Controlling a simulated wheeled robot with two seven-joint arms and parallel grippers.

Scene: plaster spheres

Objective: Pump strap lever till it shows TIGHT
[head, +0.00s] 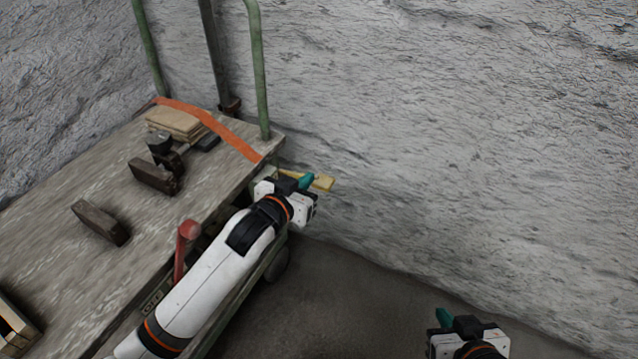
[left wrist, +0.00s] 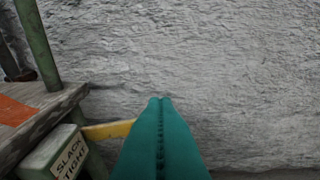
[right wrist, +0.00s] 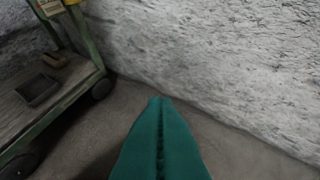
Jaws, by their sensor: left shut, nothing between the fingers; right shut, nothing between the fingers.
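The yellow lever (head: 324,182) sticks out to the right from below the cart's far right corner. In the left wrist view the yellow lever (left wrist: 108,130) comes out of a green box (left wrist: 42,156) with a label (left wrist: 70,155) reading SLACK above TIGHT. I cannot make out a pointer on it. An orange strap (head: 228,136) crosses the cart deck. My left gripper (head: 307,181) has its teal fingers shut and empty; it overlaps the lever in the head view, and contact cannot be told. My right gripper (head: 443,317) is shut and empty, over the floor at lower right.
The wooden cart deck (head: 75,240) carries a board stack (head: 175,122) under the strap and several dark blocks. A red handle (head: 187,236) stands by its near side. Green posts (head: 259,70) rise at the far end. A rough grey wall stands behind; the floor at right is clear.

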